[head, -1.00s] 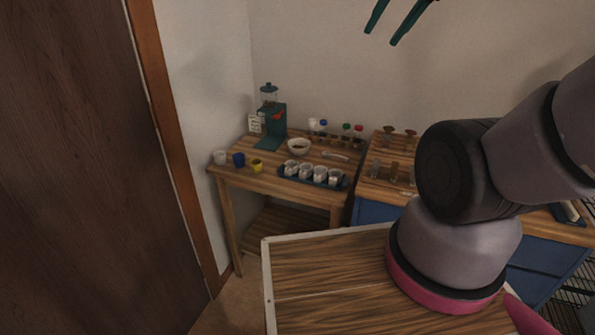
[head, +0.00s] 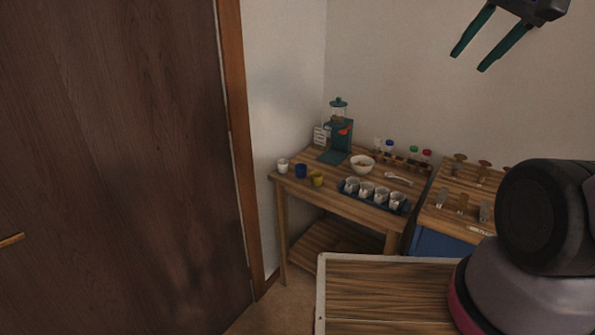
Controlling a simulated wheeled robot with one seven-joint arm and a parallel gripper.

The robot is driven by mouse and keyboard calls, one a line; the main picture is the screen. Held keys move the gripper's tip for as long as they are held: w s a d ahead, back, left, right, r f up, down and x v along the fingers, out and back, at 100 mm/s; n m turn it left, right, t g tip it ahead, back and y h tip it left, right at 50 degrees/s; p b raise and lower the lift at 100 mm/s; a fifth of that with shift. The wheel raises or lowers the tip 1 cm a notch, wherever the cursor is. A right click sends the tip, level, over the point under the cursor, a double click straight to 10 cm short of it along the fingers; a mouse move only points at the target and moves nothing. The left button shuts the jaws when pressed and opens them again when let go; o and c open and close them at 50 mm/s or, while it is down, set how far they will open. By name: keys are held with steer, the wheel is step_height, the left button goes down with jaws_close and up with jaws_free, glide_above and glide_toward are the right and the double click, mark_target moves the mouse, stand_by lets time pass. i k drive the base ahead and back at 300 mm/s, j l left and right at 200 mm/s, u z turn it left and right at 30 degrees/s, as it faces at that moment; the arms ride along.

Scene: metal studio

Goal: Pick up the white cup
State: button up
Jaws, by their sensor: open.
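A small white cup (head: 282,166) stands at the left end of the wooden table (head: 345,201), beside a blue cup (head: 301,171) and a yellow cup (head: 317,179). Several other white cups (head: 366,190) stand in a dark blue tray (head: 406,207) near the table's front edge. My gripper (head: 472,62) is high at the top right, with its two teal fingers apart and nothing between them. It is well above and to the right of the cups, far from touching anything.
A teal dispenser (head: 341,137), a white bowl (head: 362,163), a spoon (head: 398,177) and a rack of capped bottles (head: 413,160) stand on the table. A second wooden-topped unit (head: 449,212) adjoins at right. A brown door (head: 120,160) fills the left side.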

mark_target(283, 166)
steer(key=i+j, duration=0.5)
steer(key=i+j+u, duration=0.1)
steer(key=i, duration=0.3)
steer(key=j, duration=0.1)
